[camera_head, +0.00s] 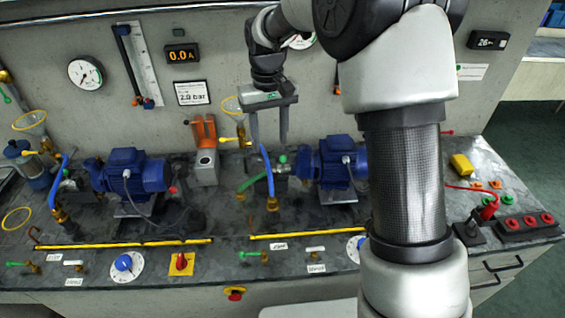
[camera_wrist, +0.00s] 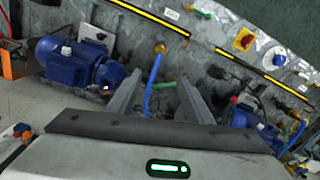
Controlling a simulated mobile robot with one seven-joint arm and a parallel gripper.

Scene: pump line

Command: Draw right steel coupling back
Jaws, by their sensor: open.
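In the head view this hose (camera_head: 267,170) runs down to a brass fitting (camera_head: 272,203) on the bench; that fitting also shows in the wrist view (camera_wrist: 160,48). The right blue motor (camera_head: 340,160) lies to the right of the hose. A green-knobbed fitting (camera_head: 283,160) sits just below my gripper. I cannot clearly pick out the right steel coupling.
A left blue motor (camera_head: 130,172) stands on the bench, with an orange-topped block (camera_head: 204,150) between the pumps. Yellow strips (camera_head: 125,244) run along the front, near blue dials (camera_head: 123,263) and a red switch (camera_head: 181,262). The wall with a gauge (camera_head: 86,73) is behind.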

